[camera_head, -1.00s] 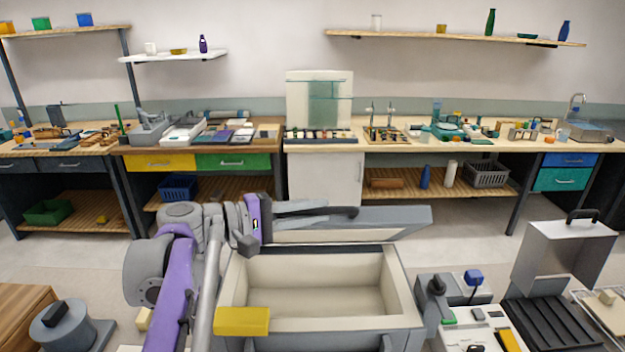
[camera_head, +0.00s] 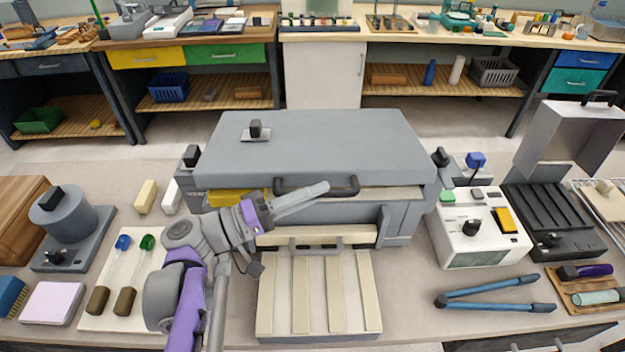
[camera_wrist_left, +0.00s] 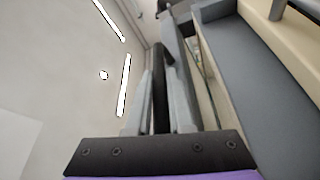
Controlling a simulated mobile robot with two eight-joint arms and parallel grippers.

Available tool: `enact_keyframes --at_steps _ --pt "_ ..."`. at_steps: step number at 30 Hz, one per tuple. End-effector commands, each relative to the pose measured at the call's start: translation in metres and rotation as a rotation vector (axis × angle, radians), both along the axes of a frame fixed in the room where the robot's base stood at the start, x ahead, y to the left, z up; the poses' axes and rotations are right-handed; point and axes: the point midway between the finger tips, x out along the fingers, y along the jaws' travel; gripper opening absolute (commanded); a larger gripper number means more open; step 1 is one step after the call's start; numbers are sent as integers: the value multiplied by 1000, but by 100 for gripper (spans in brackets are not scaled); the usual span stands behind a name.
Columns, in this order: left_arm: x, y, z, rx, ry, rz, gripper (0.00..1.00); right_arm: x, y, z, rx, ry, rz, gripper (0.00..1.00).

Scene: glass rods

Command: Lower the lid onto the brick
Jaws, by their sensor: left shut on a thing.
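The grey lid (camera_head: 320,140) lies nearly level over the grey box (camera_head: 398,222), its front edge a little above the rim. A dark handle (camera_head: 290,184) runs along the lid's front edge. The yellow brick (camera_head: 230,197) is at the box's front left rim, directly under the lid's edge. I cannot tell whether lid and brick touch. My left gripper (camera_head: 322,188) is shut on the handle, its arm passing in front of the brick's right end. In the left wrist view the dark handle bar (camera_wrist_left: 160,85) lies between the fingers. My right gripper is not in view.
A slatted cream board (camera_head: 318,292) lies in front of the box. Blue-handled tongs (camera_head: 495,302) and a white control unit (camera_head: 478,225) are at right. Two glass rods with dark handles lie on a pale board (camera_head: 115,260) at left. Bare counter lies between board and tongs.

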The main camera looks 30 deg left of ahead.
Motion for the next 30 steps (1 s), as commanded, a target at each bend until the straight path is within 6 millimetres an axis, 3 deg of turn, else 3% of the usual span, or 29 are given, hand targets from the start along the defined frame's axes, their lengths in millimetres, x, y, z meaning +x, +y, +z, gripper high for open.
enact_keyframes --at_steps 15,16,20,30 --pt "0 0 -5 0 2 3 0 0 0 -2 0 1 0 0" --pt "0 0 -5 0 2 3 25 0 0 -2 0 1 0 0" --pt "0 0 -5 0 2 2 49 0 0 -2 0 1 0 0" --pt "0 0 -5 -1 2 1 50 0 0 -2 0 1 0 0"
